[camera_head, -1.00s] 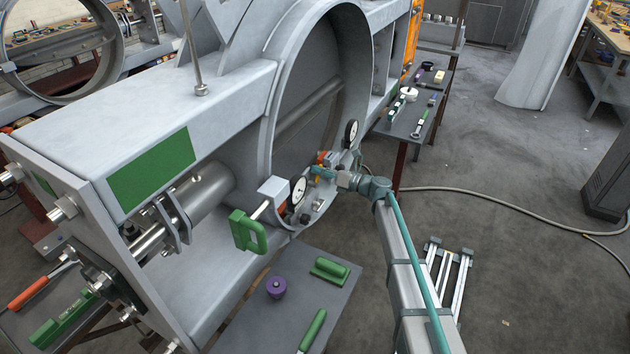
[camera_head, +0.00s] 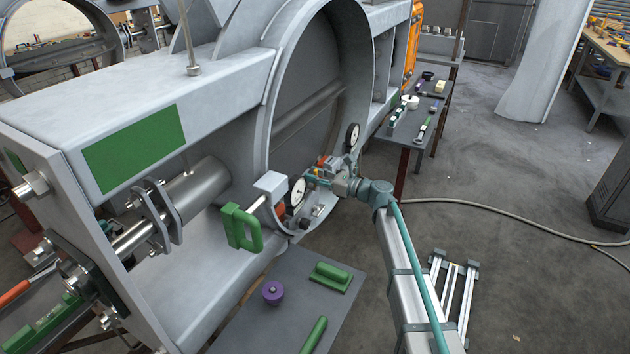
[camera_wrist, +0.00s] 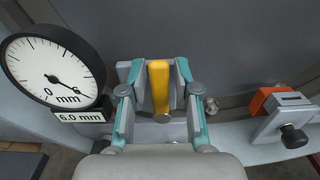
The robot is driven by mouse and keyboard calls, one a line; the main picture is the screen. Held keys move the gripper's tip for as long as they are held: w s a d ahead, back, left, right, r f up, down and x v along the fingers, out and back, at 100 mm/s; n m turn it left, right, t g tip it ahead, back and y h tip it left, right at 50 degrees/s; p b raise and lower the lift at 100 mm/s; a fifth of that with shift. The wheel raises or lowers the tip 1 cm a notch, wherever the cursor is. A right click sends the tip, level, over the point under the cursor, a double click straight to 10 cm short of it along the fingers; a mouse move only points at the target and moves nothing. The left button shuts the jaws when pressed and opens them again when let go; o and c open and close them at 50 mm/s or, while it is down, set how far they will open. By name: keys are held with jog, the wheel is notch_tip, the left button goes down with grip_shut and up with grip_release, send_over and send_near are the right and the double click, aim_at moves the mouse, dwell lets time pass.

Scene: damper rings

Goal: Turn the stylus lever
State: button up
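The stylus lever (camera_wrist: 160,90) is a yellow upright bar in front of a grey block in the wrist view. My gripper (camera_wrist: 160,98) has its two teal fingers apart, one on each side of the lever, with visible gaps to it. In the head view my gripper (camera_head: 318,180) is at the lower inner edge of the big ring, and the lever is too small to make out. A white dial gauge (camera_wrist: 52,72) stands left of the lever, with a "6.0 mm" tag below it.
An orange block with a grey clamp and black knob (camera_wrist: 285,115) is right of the fingers. The head view shows two dial gauges (camera_head: 297,191) (camera_head: 353,137) on the ring (camera_head: 268,130), a green handle (camera_head: 242,228) and a tool table (camera_head: 275,325) below.

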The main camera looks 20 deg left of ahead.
jog(key=shift+o, duration=0.6)
jog(key=shift+d, duration=0.15)
jog(key=shift+d, duration=0.85)
jog(key=d+p, duration=0.1)
jog(key=d, duration=0.5)
jog(key=shift+s, duration=0.35)
